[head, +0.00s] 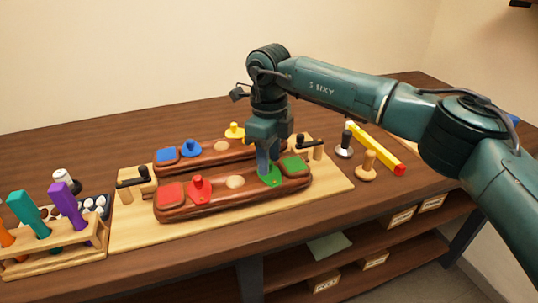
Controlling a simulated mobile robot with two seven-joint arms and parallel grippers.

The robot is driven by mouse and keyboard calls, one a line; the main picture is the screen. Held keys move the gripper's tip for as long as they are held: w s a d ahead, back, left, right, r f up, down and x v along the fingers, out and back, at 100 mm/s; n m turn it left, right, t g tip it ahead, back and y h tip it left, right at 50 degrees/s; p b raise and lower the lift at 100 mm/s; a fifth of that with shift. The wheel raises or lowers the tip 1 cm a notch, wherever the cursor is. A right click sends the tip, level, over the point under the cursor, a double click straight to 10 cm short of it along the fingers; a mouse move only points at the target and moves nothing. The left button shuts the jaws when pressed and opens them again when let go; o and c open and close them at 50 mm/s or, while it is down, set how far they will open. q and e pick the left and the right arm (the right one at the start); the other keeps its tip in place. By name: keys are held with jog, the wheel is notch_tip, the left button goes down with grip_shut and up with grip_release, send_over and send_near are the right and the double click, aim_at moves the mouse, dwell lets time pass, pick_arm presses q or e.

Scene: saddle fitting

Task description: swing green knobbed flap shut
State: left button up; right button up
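The green knobbed flap (271,181) lies near the right end of the front wooden block (235,197), just left of a green square pad (295,164). My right gripper (264,168) points straight down over the flap, and its fingertips are at or just above it. The fingers and wrist hide the flap's knob, so I cannot tell whether they are shut on it. My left gripper is out of view.
The front block also carries a red flap (199,189) and a red pad (171,194). The back block (212,159) has blue and yellow flaps. Black-handled clamps (133,183) stand at both ends of the light board (130,229). A tool rack (60,244) stands at left; a yellow bar (374,146) lies at right.

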notch_tip(320, 180, up, 13)
dwell(0.7)
jog(key=shift+r, duration=0.1)
